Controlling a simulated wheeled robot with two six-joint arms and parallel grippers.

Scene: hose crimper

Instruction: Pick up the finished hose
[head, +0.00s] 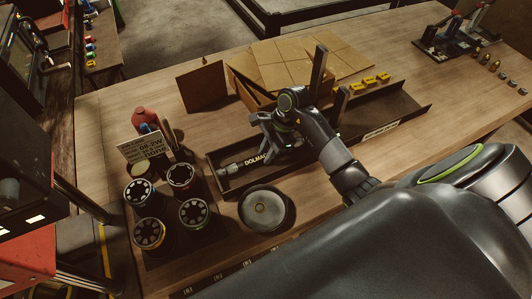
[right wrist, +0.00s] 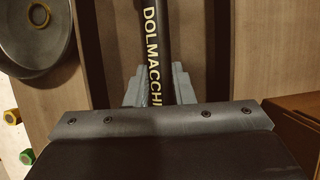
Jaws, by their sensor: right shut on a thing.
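The finished hose (head: 256,160) is black with pale DOLMACCHI lettering and has a metal fitting at its left end. It lies along the left part of a long dark tray (head: 405,108) on the wooden table. My right gripper (head: 268,135) reaches down over the hose and is shut on it. In the right wrist view, the grey fingers (right wrist: 157,92) sit on both sides of the lettered hose (right wrist: 156,30). The hose's right part is hidden behind my gripper and wrist. My left gripper does not show.
A round metal dish (head: 263,208) stands close in front of the tray. Several black die cylinders (head: 194,213) and a red bottle (head: 145,118) are at the left. The table's right middle is clear.

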